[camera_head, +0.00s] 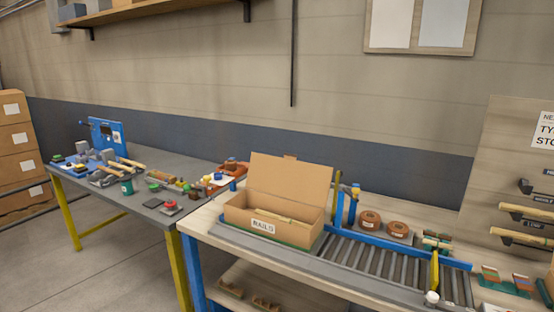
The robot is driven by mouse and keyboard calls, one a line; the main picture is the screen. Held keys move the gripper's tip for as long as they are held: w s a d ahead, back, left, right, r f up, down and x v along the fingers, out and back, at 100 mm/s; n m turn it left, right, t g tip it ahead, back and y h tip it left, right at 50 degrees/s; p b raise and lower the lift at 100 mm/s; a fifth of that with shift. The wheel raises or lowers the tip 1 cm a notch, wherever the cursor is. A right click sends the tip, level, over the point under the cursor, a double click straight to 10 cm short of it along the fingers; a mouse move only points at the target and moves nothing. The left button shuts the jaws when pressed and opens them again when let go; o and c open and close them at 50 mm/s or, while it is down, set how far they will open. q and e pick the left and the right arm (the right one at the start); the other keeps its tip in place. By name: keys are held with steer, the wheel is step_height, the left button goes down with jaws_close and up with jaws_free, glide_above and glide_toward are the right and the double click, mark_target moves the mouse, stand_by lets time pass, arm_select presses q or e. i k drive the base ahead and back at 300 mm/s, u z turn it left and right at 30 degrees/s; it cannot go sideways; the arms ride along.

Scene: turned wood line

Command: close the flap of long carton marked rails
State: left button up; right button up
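The long carton marked RAILS (270,222) stands on the packing table, left of the roller conveyor, in the head view. It is brown cardboard with a white label on its front. Its flap (288,178) stands up open along the back edge, leaning slightly back, with a small tab at its top. A pale wooden rail (285,216) shows inside the open carton; the rest of the inside is hidden by the front wall. Neither of my grippers shows in the head view.
The roller conveyor (375,267) with blue side rails runs right of the carton. Tape rolls (370,220) sit behind it. A blue tape-holder post (352,205) stands close to the carton's right. A grey workbench (150,205) with tools is at left.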

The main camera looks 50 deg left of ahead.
mark_target(289, 178)
steer(key=u, duration=1.6)
